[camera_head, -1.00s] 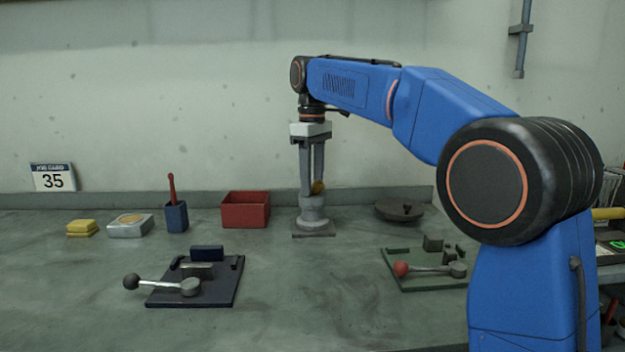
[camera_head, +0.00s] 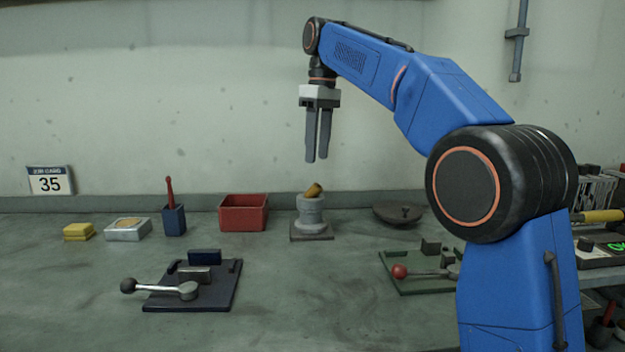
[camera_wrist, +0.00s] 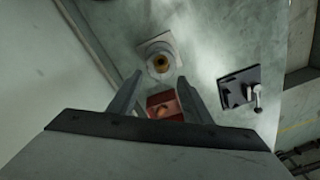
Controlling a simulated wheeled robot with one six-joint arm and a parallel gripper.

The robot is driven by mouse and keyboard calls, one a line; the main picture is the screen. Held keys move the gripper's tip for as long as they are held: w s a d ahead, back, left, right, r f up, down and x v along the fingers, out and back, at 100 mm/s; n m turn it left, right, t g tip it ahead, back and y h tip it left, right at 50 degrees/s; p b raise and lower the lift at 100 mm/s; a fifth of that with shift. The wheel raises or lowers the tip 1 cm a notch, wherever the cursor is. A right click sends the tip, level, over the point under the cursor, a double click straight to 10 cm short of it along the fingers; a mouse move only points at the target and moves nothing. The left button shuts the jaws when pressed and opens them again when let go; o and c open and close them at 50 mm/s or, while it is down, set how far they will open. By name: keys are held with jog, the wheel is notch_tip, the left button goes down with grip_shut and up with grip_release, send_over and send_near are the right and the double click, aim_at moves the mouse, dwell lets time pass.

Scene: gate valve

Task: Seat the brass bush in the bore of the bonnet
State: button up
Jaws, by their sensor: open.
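The brass bush (camera_head: 313,190) sits tilted at the top of the grey bonnet (camera_head: 311,214), leaning to one side rather than standing straight. How deep its lower end is in the bore cannot be told. The bonnet stands upright on its square base near the back of the bench. In the wrist view the brass bush (camera_wrist: 160,63) shows at the mouth of the round bonnet (camera_wrist: 157,75). My gripper (camera_head: 317,160) is open and empty, pointing down above the bush with a clear gap. It also shows in the wrist view (camera_wrist: 157,82).
A red bin (camera_head: 244,213) stands left of the bonnet, and a dark round lid (camera_head: 398,214) lies to its right. A blue cup (camera_head: 174,220) is further left. Two lever clamp fixtures, dark blue (camera_head: 215,295) and green (camera_head: 420,286), lie in front. The bench between them is clear.

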jog(key=s+d+r+y, duration=0.1)
jog(key=d+r+y, duration=0.3)
jog(key=d+r, duration=0.4)
send_near(318, 185)
notch_tip(318, 185, down, 3)
jog(key=shift+n+t, duration=0.3)
jog(key=shift+s+a+r+x, duration=0.1)
jog(key=shift+a+x, duration=0.05)
jog(key=shift+x, duration=0.75)
jog(key=shift+s+a+r+x, duration=0.1)
jog(key=shift+a+x, duration=0.1)
jog(key=shift+x, duration=0.7)
jog(key=shift+s+a+x, duration=0.1)
jog(key=shift+a+x, duration=0.05)
jog(key=shift+x, duration=0.8)
jog(key=shift+c, duration=0.4)
grip_shut()
jog(key=shift+w+r, duration=0.1)
jog(key=shift+r, duration=0.1)
